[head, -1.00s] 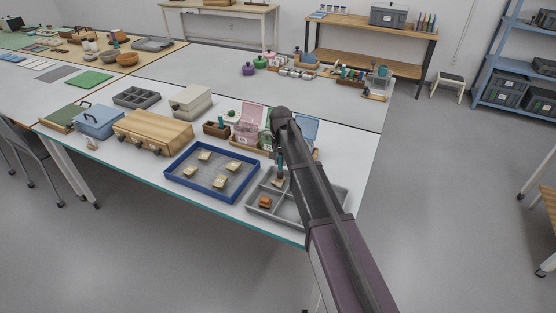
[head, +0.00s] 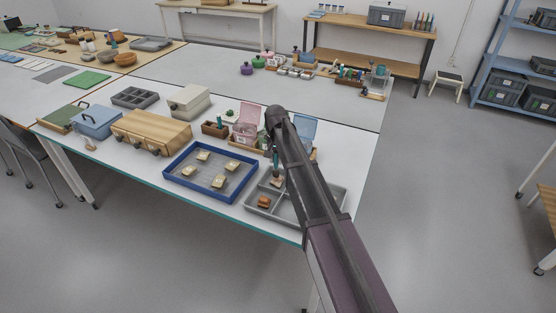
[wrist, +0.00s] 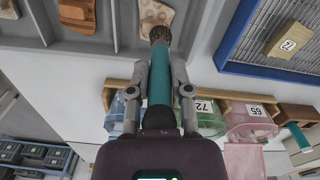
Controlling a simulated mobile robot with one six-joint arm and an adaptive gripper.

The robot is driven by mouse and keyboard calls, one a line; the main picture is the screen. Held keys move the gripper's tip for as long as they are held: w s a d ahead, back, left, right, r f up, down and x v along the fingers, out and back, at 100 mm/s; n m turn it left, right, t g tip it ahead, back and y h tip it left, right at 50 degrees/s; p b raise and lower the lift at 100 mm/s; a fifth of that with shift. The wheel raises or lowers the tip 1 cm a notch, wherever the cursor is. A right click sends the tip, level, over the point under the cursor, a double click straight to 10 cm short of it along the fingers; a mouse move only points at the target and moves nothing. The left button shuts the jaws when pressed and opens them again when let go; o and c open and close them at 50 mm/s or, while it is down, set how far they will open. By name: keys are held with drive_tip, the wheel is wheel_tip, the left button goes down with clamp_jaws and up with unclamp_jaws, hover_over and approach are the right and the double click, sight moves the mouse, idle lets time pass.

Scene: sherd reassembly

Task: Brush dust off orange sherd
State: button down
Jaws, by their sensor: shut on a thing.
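The orange sherd (head: 264,202) lies in the front left compartment of a grey divided tray (head: 334,203). It shows at the top left of the wrist view (wrist: 78,14), cut by the frame edge. My gripper (wrist: 160,76) is shut on the teal handle of a brush (wrist: 160,58), whose dark bristles point toward the tray. In the wrist view the bristle tip overlaps a pale, brown-patched sherd (wrist: 157,13) in the neighbouring compartment, to the right of the orange sherd. I cannot tell whether it touches. In the head view my arm hides most of the gripper.
A blue-rimmed tray (head: 212,206) with several tagged sherds stands left of the grey tray. Pink (head: 247,122) and blue open-lidded boxes in a wooden rack stand behind it, along with a small brown holder (head: 215,129). The table's front edge is close to the grey tray.

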drive_tip(key=shift+s+d, duration=0.1)
drive_tip(key=shift+s+d+f, duration=0.1)
drive_tip(key=shift+s+d, duration=0.2)
drive_tip(key=shift+d, duration=0.45)
drive_tip(key=shift+w+a, duration=0.1)
drive_tip(key=shift+a, duration=0.05)
drive_tip(key=shift+w+a, duration=0.3)
drive_tip(key=shift+a, duration=0.4)
drive_tip(key=shift+s+d, duration=0.4)
drive_tip(key=shift+d, duration=0.45)
drive_tip(key=shift+a, duration=0.15)
drive_tip(key=shift+w+a, duration=0.4)
drive_tip(key=shift+a, duration=0.3)
